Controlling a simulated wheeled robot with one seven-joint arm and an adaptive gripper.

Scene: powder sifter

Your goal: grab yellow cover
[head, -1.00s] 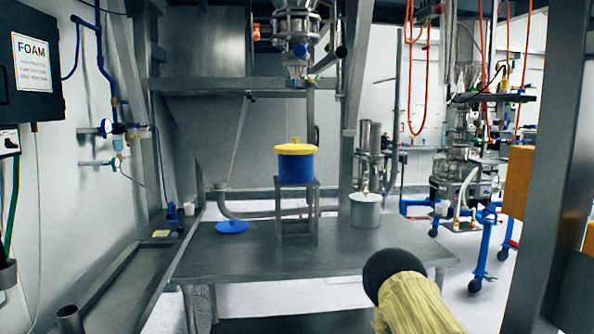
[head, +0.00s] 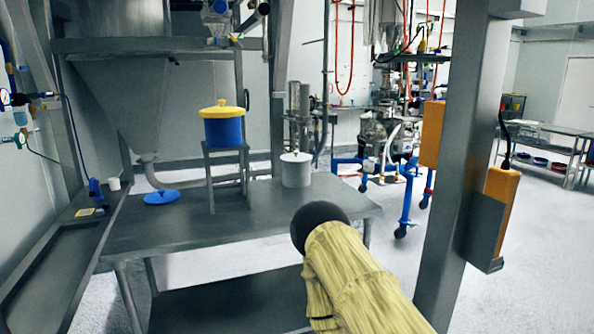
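The yellow cover (head: 221,109) is a round lid with a small knob. It sits on top of a blue pot (head: 223,132). The pot stands on a small metal stand (head: 246,178) on the grey table. My arm, in a yellowish sleeve with a dark round joint, enters from the bottom, to the right of the pot and nearer to me. My gripper does not show in the head view.
The metal table (head: 180,229) also holds a flat blue lid (head: 162,197) at left and a grey lidded pot (head: 296,170) at right. A thick metal post (head: 463,160) with orange boxes stands at right. Open floor (head: 540,240) lies beyond it.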

